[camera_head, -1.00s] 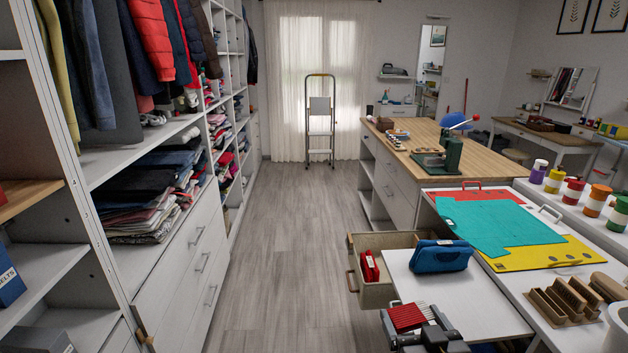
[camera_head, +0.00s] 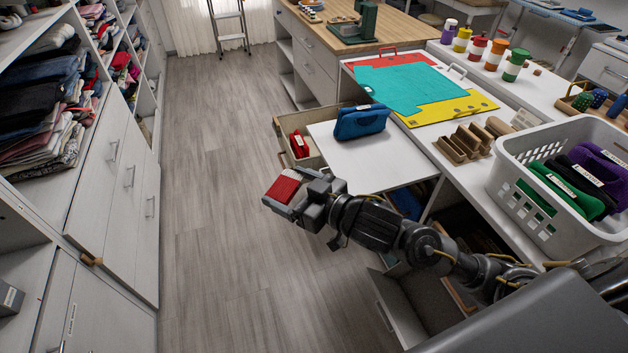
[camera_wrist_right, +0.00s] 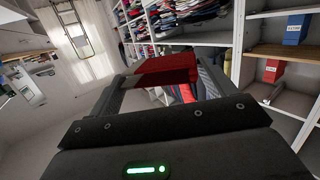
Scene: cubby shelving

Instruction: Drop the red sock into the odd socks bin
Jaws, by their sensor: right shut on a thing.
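The red sock (camera_head: 284,188), folded, with a whitish ribbed patch, is held at the tip of my right gripper (camera_head: 296,193), above the grey floor left of the white worktop. In the right wrist view the red sock (camera_wrist_right: 165,68) lies between the two fingers of my right gripper (camera_wrist_right: 160,78), which is shut on it. I cannot make out which container is the odd socks bin. A grey box (camera_head: 10,298) with an unreadable label sits on the left shelf. My left gripper is not in view.
An open drawer (camera_head: 287,124) holds a red labelled item (camera_head: 299,143). A white basket (camera_head: 522,190) with folded green and purple items stands at right. Shelving lines the left; the floor (camera_head: 210,200) between is clear.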

